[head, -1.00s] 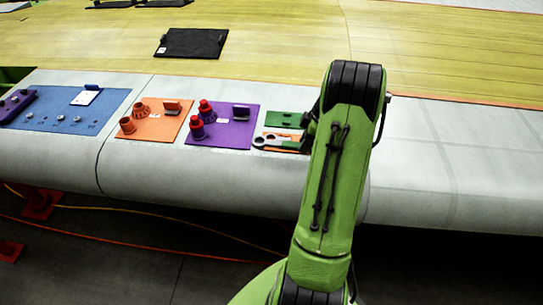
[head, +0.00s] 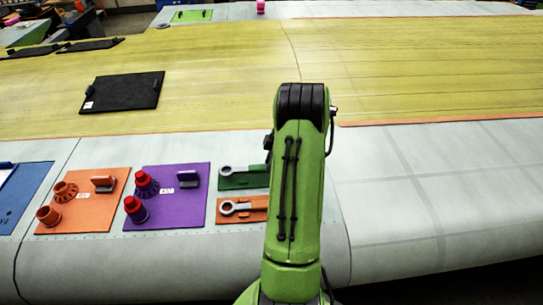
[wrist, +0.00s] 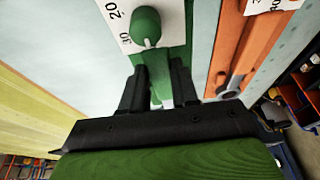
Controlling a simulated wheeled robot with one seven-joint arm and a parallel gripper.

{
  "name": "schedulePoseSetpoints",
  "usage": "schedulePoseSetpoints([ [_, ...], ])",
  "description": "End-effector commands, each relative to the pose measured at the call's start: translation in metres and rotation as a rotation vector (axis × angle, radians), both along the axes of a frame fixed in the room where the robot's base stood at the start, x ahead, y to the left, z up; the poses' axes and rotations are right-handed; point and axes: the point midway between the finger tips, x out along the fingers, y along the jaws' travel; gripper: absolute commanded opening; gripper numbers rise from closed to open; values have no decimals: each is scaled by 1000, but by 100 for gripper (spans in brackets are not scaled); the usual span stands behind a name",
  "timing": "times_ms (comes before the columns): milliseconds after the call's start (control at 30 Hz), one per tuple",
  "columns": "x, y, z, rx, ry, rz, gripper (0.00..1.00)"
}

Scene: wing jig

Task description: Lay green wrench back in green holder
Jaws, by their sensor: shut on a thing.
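The green holder (head: 232,184) is a flat green plate on the pale wing edge, left of my arm in the head view. I cannot tell whether the wrench touches the plate. My gripper (wrist: 159,82) is shut on the wrench, above the green holder (wrist: 176,62) in the wrist view; the grip is mostly hidden between the dark fingers. In the head view my arm hides the gripper and the wrench's right end.
An orange holder (head: 229,217) with its own wrench (head: 238,207) lies right in front of the green one. Purple (head: 180,212) and orange (head: 92,212) boards with upright pieces stand to the left. The wing surface right of my arm is clear.

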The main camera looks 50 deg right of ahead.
Motion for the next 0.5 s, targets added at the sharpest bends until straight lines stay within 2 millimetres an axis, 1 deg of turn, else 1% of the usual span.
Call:
schedulePoseSetpoints([
  [33,0,0,-7,0,0,0,0],
  [133,0,0,-13,-1,1,1,0],
  [500,0,0,-13,-1,-1,1,0],
])
